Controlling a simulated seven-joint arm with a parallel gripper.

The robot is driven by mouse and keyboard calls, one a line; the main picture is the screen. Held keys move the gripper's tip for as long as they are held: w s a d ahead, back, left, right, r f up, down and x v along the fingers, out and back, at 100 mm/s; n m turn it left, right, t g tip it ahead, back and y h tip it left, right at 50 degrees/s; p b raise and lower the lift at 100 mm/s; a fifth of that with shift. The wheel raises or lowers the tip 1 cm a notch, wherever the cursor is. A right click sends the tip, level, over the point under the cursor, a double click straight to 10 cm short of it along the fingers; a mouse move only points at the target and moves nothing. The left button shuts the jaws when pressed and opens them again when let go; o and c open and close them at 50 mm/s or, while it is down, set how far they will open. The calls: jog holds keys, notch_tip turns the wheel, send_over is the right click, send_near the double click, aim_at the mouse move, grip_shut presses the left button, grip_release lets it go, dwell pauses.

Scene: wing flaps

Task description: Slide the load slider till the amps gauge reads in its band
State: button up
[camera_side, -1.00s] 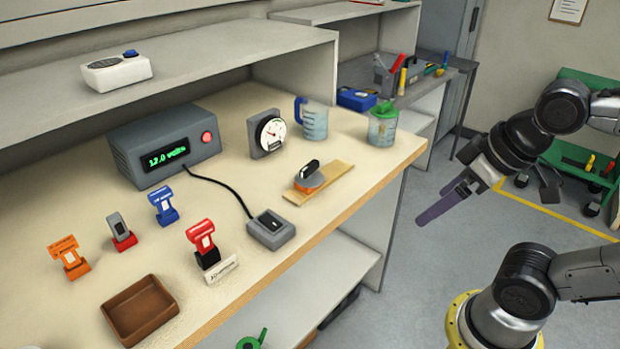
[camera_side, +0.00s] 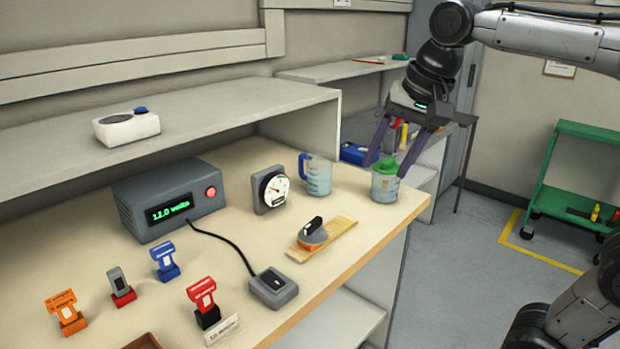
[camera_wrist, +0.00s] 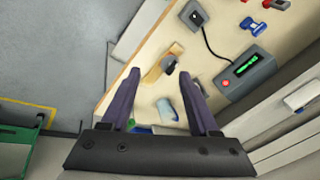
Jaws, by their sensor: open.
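The likely load slider (camera_side: 313,238), a grey and orange block with a black knob, sits on a wooden strip (camera_side: 343,227) near the bench's front edge. It also shows in the wrist view (camera_wrist: 170,66). The round white dial gauge (camera_side: 275,190), likely the amps gauge, stands upright behind it; its needle and band are too small to read. My gripper (camera_side: 388,172) is open and empty, its purple fingers pointing down by the green-lidded cup, right of and apart from the slider. In the wrist view my gripper (camera_wrist: 160,75) has the slider between and beyond its fingertips.
A green-lidded cup (camera_side: 384,188) and a blue-handled jug (camera_side: 319,178) stand near my fingers. A grey box (camera_side: 140,215) reads 12.0 volts; its cable runs to a small switch block (camera_side: 274,289). A shelf (camera_side: 230,110) overhangs the bench's back.

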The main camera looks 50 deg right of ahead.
jog(key=w+d+m, duration=0.1)
jog(key=w+m, duration=0.1)
jog(key=w, duration=0.5)
jog(key=m+g, duration=0.3)
jog(key=g, duration=0.1)
send_over(310, 225)
notch_tip(310, 225, down, 13)
notch_tip(310, 225, down, 14)
jog(key=shift+f, duration=0.15)
grip_shut()
jog(key=shift+d, duration=0.1)
